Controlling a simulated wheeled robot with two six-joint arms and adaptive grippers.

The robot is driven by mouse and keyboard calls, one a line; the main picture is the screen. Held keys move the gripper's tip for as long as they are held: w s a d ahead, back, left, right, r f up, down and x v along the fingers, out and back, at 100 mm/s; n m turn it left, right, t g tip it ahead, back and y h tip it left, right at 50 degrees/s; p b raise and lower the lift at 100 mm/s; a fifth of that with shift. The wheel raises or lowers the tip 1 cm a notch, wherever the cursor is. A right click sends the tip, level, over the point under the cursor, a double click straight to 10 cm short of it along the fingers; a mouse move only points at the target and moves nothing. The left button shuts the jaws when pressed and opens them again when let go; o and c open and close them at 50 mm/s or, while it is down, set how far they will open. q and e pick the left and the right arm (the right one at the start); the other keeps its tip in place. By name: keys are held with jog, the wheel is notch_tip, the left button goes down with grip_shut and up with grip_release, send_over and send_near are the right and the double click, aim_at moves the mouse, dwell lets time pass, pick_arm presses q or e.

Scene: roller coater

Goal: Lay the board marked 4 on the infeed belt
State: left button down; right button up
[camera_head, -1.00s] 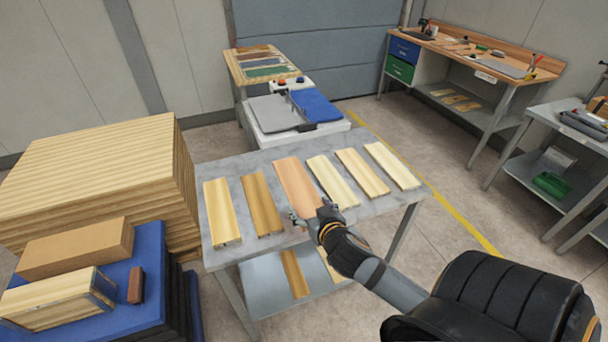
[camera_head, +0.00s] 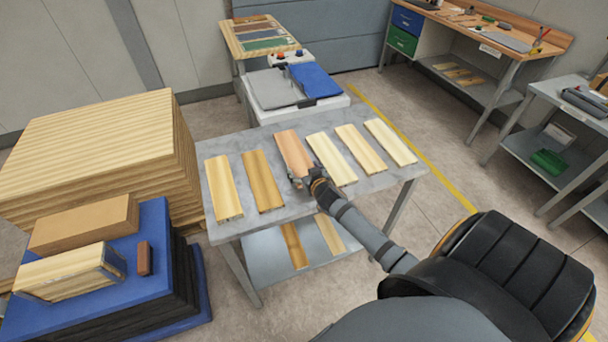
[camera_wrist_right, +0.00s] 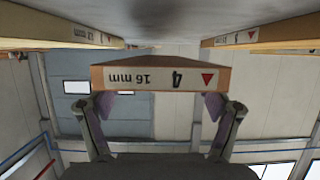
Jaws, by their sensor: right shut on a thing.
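The board marked 4 is the reddish board (camera_head: 293,152), third from the left on the grey table. In the right wrist view its end label (camera_wrist_right: 165,78) reads 4 and 16 mm, upside down. My right gripper (camera_head: 298,180) is shut on the near end of this board; in the wrist view its fingers (camera_wrist_right: 160,105) press on both sides. I cannot tell whether the board is clear of the tabletop. The coater behind the table has a grey flat surface (camera_head: 275,88) and a blue one (camera_head: 314,80); which is the infeed belt is unclear. My left gripper is not in view.
Other boards lie on either side on the table (camera_head: 206,218), including a brown board (camera_head: 262,180) at left and a pale board (camera_head: 332,158) at right. A wood stack (camera_head: 100,140) and blue-topped pallet (camera_head: 165,270) stand left.

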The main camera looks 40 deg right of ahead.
notch_tip(320, 180, down, 3)
jog(key=shift+w+d+r+p, duration=0.1)
jog(key=shift+w+r+p, duration=0.1)
jog(key=shift+p, duration=0.1)
jog(key=shift+f, duration=0.4)
jog(key=shift+f, duration=0.2)
jog(key=o, duration=1.3)
